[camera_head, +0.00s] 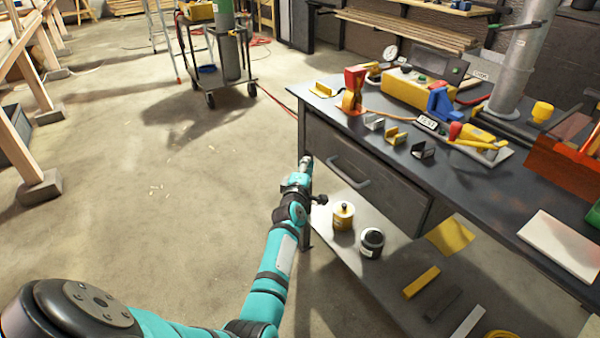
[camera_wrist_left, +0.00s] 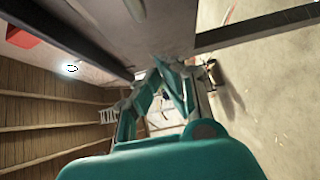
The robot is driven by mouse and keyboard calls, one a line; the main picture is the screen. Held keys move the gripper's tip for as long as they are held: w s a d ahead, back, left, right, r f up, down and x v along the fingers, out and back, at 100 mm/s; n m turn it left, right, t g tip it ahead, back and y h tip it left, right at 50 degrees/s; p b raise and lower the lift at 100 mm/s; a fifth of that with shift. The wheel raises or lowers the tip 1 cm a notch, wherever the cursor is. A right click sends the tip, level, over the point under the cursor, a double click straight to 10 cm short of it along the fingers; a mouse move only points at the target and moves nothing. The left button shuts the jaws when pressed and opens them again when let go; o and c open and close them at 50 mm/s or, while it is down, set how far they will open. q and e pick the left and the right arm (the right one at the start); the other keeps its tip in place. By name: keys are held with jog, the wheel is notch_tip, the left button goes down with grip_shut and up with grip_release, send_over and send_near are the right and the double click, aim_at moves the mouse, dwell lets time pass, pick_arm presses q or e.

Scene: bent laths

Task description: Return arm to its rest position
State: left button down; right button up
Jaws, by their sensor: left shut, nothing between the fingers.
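My left arm is teal and black and reaches from the bottom left of the head view. My left gripper (camera_head: 306,164) is at the front left corner of the dark workbench (camera_head: 480,190), beside the drawer (camera_head: 362,180). In the left wrist view the teal fingers of the left gripper (camera_wrist_left: 163,66) come together at their tips, with nothing between them. They are close to a grey flat surface at the top of that view. I cannot tell whether the gripper touches the bench. My right gripper is not in view.
Tools and coloured clips lie on the benchtop. A yellow-labelled jar (camera_head: 343,216) and a dark jar (camera_head: 371,243) stand on the lower shelf (camera_head: 325,191). A cart (camera_head: 225,65) stands at the back. Open concrete floor (camera_head: 130,190) lies left of the bench.

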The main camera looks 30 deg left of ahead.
pick_arm(q)
jog(key=v, duration=0.5)
jog(key=shift+s+a+r+p, duration=0.1)
jog(key=shift+s+p, duration=0.2)
jog(key=shift+p, duration=0.1)
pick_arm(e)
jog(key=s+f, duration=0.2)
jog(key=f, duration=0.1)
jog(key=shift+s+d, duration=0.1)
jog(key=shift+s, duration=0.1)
